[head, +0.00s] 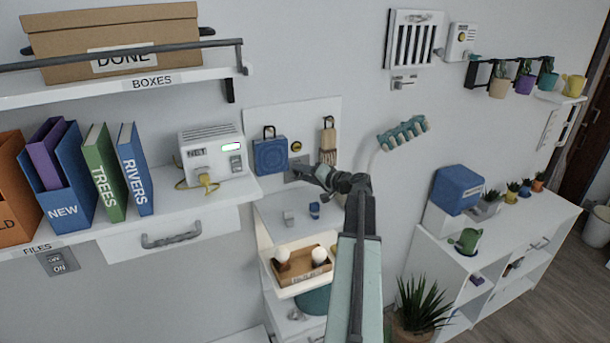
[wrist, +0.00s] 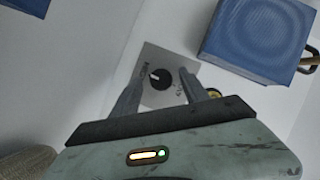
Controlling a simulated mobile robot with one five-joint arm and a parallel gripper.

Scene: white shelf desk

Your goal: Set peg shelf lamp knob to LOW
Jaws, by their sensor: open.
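In the wrist view a dark round knob (wrist: 161,78) with a pale pointer mark sits on a square grey plate (wrist: 152,97). The mark points toward the left of the picture. Small lettering lies on both sides of the knob, too tilted and small to read surely. My gripper (wrist: 161,69) is open, with one finger on each side of the knob; I cannot tell whether either touches it.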

